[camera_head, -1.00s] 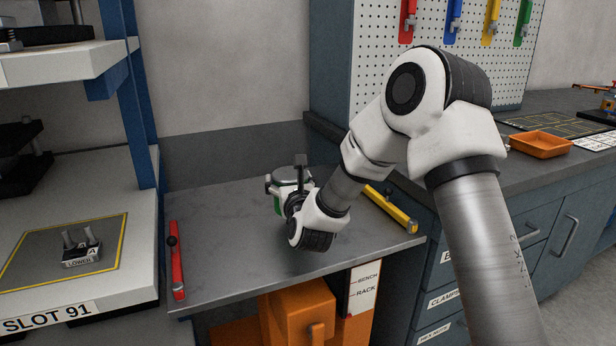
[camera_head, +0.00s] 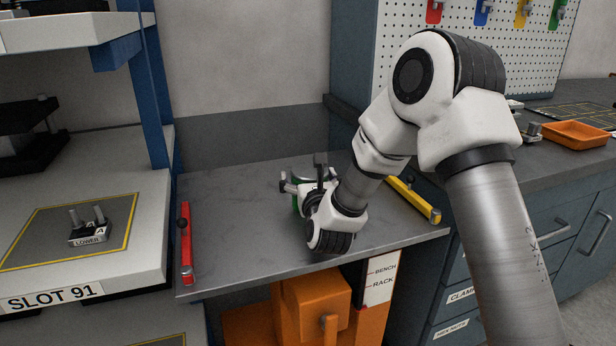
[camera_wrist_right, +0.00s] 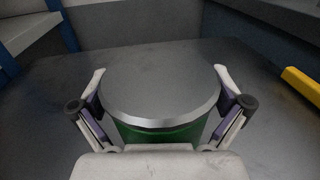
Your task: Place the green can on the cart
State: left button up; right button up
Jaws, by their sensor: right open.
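The green can (camera_head: 296,203) stands upright on the grey top of the cart (camera_head: 240,240), mostly hidden behind my right gripper in the head view. In the right wrist view the can (camera_wrist_right: 160,133) shows a flat grey lid and a green side. My right gripper (camera_head: 306,184) is open, with one finger on each side of the can. In the right wrist view the fingers of the right gripper (camera_wrist_right: 160,118) flank the can, and a narrow gap seems to show at each side. My left gripper is not in view.
A red bar (camera_head: 186,245) lies along the cart's left edge and a yellow bar (camera_head: 412,198) along its right. A shelf (camera_head: 140,235) marked SLOT 91 stands at left with a metal fixture (camera_head: 88,232). A bench with an orange tray (camera_head: 577,134) stands at right.

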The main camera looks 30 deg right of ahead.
jog(key=shift+r+p, duration=0.2)
jog(key=shift+p, duration=0.1)
jog(key=v, duration=0.9)
jog(key=shift+s+a+f, duration=0.1)
jog(key=shift+b+v, duration=0.85)
jog(key=shift+v, duration=0.35)
jog(key=shift+s+f, duration=0.1)
jog(key=shift+s, duration=0.1)
